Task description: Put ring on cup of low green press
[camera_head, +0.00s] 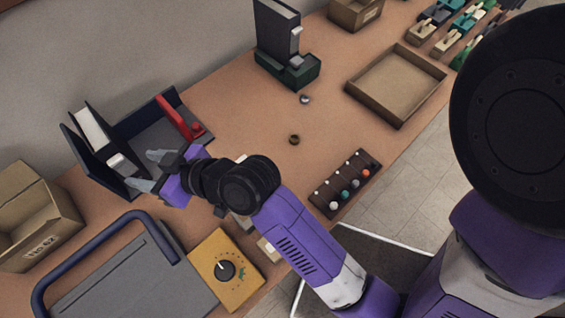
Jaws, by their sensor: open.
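A press with a dark green base (302,73) and a tall grey back stands near the wall, upper middle of the table. A pale grey block sits low on its front; I cannot make out its cup clearly. A small brown ring (294,139) lies flat on the bare table. A small silvery round piece (305,99) lies between it and the press; whether it is a ring I cannot tell. My gripper (148,171) is open at the left, its fingers spread beside a dark press-like stand, well away from the ring. I see nothing between the fingers.
The dark stand (97,139) and a dark tray with a red clamp (178,118) are by my gripper. A peg board (346,184) and shallow tray (397,85) line the front edge.

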